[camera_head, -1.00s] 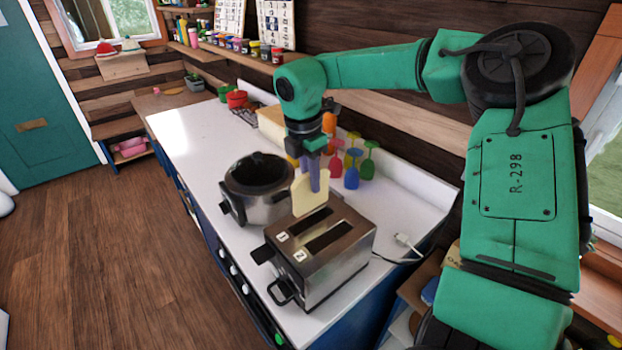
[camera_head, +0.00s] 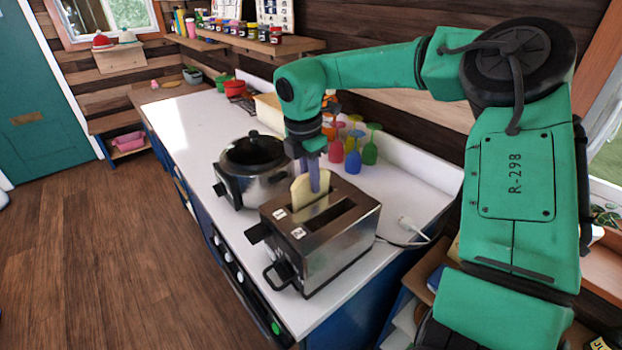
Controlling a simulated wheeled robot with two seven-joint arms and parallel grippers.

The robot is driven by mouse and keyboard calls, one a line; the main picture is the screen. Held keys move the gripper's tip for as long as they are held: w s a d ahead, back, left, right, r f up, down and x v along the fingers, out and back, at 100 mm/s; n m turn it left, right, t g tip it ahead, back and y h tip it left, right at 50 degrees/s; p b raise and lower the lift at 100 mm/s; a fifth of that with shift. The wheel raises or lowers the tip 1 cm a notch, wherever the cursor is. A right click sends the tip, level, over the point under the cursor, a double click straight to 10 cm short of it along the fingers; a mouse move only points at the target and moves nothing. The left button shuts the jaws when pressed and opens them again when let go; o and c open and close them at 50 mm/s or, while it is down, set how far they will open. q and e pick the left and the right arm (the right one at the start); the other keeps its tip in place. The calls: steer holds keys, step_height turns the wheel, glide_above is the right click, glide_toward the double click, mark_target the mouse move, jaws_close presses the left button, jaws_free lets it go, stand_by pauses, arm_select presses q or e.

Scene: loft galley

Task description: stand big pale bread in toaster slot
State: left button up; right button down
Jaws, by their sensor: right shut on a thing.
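The toaster (camera_head: 333,255) is a steel box with two long slots on top, marked 1 and 2, on the white counter. The big pale bread (camera_head: 301,192) stands upright at slot 1, the slot nearer the pot. Its lower edge appears to be inside that slot. Slot 2 (camera_head: 329,226) looks empty. My right gripper (camera_head: 314,184) points down over the toaster and is shut on the bread's upper part, which it partly hides. My left gripper does not show.
A black and steel pot (camera_head: 252,170) with a lid stands close behind the toaster. Several colourful goblets (camera_head: 353,158) stand near the wall. The far counter (camera_head: 187,115) is mostly clear.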

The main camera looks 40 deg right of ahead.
steer(key=c, duration=0.7)
jaws_free()
steer(key=shift+c, duration=0.2)
steer(key=shift+r, duration=0.15)
steer(key=shift+r, duration=0.35)
steer(key=r, duration=0.2)
steer(key=r+b, duration=0.1)
steer(key=r, duration=0.1)
steer(key=r+b, duration=0.1)
steer(key=r, duration=0.1)
steer(key=shift+a+r, duration=0.2)
steer(key=shift+a, duration=0.2)
step_height(320, 180, up, 7)
steer(key=shift+a+p, duration=0.3)
steer(key=shift+a, duration=0.15)
